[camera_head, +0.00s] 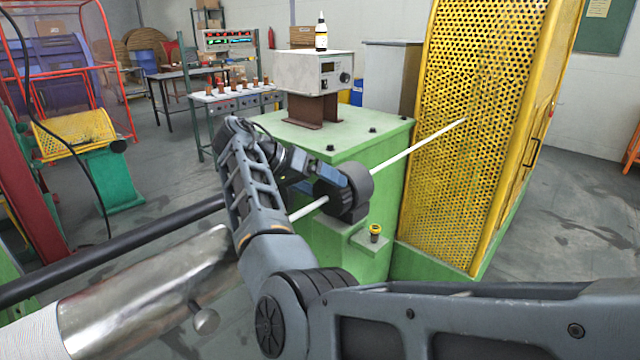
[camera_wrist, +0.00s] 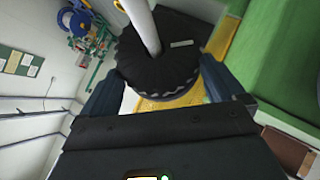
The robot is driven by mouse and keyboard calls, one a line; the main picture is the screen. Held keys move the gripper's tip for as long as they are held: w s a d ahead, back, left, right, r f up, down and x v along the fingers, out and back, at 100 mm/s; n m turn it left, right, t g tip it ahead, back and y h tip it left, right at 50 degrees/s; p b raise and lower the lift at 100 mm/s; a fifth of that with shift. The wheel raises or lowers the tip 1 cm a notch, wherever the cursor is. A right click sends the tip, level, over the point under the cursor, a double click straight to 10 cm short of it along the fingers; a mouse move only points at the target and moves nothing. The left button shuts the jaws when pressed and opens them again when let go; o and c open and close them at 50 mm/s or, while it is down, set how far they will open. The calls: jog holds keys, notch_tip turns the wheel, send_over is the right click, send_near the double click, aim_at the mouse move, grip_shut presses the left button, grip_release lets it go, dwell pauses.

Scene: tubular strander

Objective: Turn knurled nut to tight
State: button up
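The knurled nut is a black ribbed ring (camera_head: 352,198) around a pale rod (camera_head: 402,146) on the front of the green machine housing. My gripper (camera_head: 338,180) is at the nut, reaching in from its left in the head view. In the wrist view the nut (camera_wrist: 157,62) shows large, with the pale rod (camera_wrist: 143,25) running through it and a small light mark on its face. The fingers of my gripper (camera_wrist: 160,78) stand apart on either side of the nut, their tips close to its rim. Whether both fingers press on it cannot be told.
A grey meter box (camera_head: 314,72) with a bottle (camera_head: 321,31) on it stands on the green housing (camera_head: 340,134). A yellow perforated guard (camera_head: 480,120) rises on the right. A small yellow-topped knob (camera_head: 375,232) sits below the nut. A thick metal shaft (camera_head: 150,285) lies at the lower left.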

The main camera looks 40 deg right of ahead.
jog(key=shift+c, duration=1.2)
